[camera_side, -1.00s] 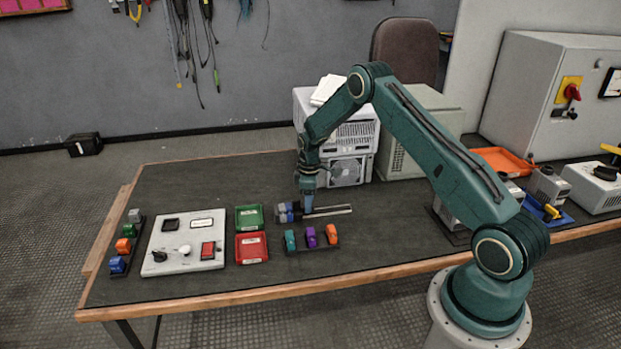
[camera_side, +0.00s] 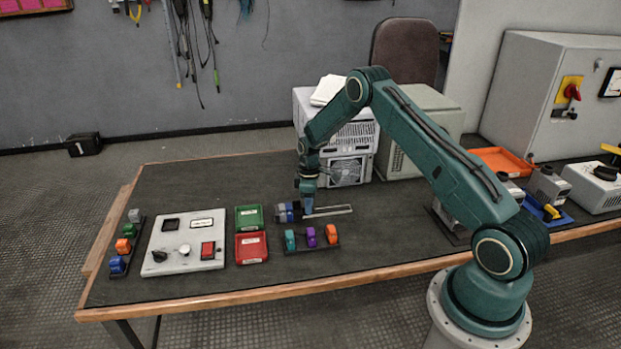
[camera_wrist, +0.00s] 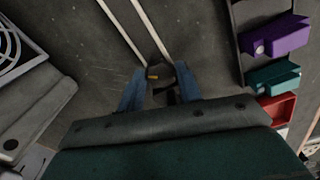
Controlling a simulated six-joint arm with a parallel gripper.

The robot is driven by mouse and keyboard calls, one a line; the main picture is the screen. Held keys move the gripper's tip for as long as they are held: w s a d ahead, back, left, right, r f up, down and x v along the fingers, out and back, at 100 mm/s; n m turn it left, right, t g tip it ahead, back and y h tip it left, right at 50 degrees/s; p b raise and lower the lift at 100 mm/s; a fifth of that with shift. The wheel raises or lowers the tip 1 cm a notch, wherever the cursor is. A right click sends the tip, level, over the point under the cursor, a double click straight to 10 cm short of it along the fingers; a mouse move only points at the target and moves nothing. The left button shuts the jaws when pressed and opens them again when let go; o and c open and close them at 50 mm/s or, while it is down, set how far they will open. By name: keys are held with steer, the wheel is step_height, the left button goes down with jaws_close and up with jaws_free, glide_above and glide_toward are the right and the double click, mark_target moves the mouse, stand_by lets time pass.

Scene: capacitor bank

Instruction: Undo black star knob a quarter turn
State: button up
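My gripper (camera_wrist: 160,78) points down at the near end of a pair of pale rods, with its two blue fingers apart. In the side view, my gripper (camera_side: 308,210) is low over the bench beside blue and grey blocks (camera_side: 286,212). Between the fingers in the wrist view is a small dark round part (camera_wrist: 162,74) with a yellow mark, and a black piece below it. I cannot make out a star shape there or see clear finger contact. A black knob (camera_side: 160,256) also sits on the pale control panel (camera_side: 210,225), left of and away from my gripper.
A rack with teal, purple and orange pieces (camera_side: 312,239) stands just in front of my gripper. Green (camera_side: 249,217) and red (camera_side: 251,248) trays lie to its left. A white fan-fronted unit (camera_side: 347,170) stands behind. Bare bench lies around the rods.

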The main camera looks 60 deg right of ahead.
steer(key=shift+c, duration=1.2)
